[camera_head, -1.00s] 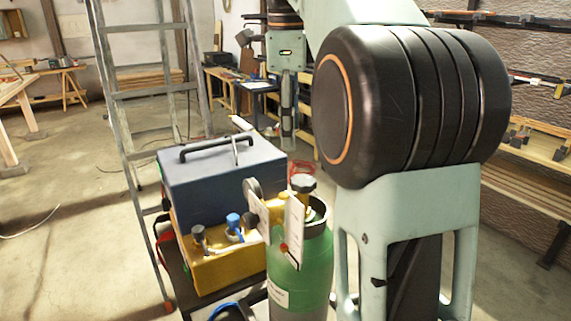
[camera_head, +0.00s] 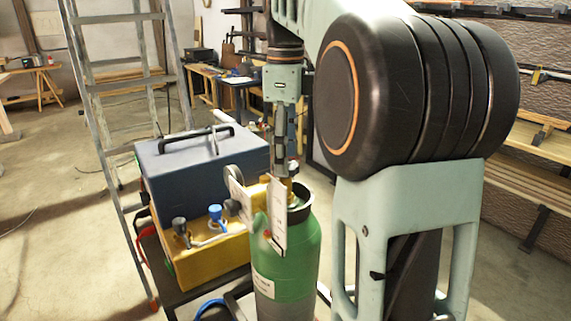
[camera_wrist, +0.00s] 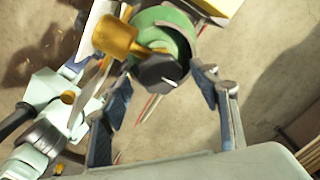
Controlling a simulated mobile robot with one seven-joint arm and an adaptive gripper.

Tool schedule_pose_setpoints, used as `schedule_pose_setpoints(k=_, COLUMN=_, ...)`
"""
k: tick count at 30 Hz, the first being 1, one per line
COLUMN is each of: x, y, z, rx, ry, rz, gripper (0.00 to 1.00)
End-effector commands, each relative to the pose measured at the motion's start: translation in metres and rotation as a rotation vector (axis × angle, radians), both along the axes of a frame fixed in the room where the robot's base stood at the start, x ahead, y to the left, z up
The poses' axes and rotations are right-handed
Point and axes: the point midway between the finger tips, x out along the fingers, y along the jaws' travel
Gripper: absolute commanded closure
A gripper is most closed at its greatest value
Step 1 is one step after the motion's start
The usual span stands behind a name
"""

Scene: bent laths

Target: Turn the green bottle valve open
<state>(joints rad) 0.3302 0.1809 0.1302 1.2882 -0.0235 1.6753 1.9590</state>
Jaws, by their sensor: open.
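The green bottle (camera_head: 286,265) stands upright in the middle of the head view, with a white tag (camera_head: 278,215) hanging at its neck. Its black valve knob (camera_wrist: 158,72) with a white mark shows in the wrist view, beside the brass fitting (camera_wrist: 112,38). My gripper (camera_wrist: 160,90) is open, with one finger on each side of the knob and no clear contact. In the head view my gripper (camera_head: 281,160) points down right above the bottle's neck, and its fingers partly hide the knob.
A yellow case (camera_head: 215,262) with small valves and a dark blue toolbox (camera_head: 200,165) stand left of the bottle. A pressure gauge (camera_head: 233,176) sits close to the gripper's left. A ladder (camera_head: 88,110) stands behind.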

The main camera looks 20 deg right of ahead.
Motion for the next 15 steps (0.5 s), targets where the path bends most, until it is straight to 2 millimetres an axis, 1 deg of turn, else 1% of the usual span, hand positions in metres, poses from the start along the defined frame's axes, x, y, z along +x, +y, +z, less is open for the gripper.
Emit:
schedule_pose_setpoints(k=1, x=-0.0002, y=-0.0001, z=-0.0050, rx=-0.001, ry=-0.001, rz=0.000, gripper=0.44)
schedule_pose_setpoints(k=4, x=-0.0001, y=-0.0001, z=-0.0090, rx=-0.001, ry=-0.001, rz=0.000, gripper=0.44)
schedule_pose_setpoints(k=12, x=0.0001, y=-0.0001, z=-0.0094, rx=-0.001, ry=-0.002, rz=0.000, gripper=0.44)
schedule_pose_setpoints(k=15, x=0.0001, y=-0.0001, z=-0.0094, rx=-0.001, ry=-0.001, rz=0.000, gripper=0.55)
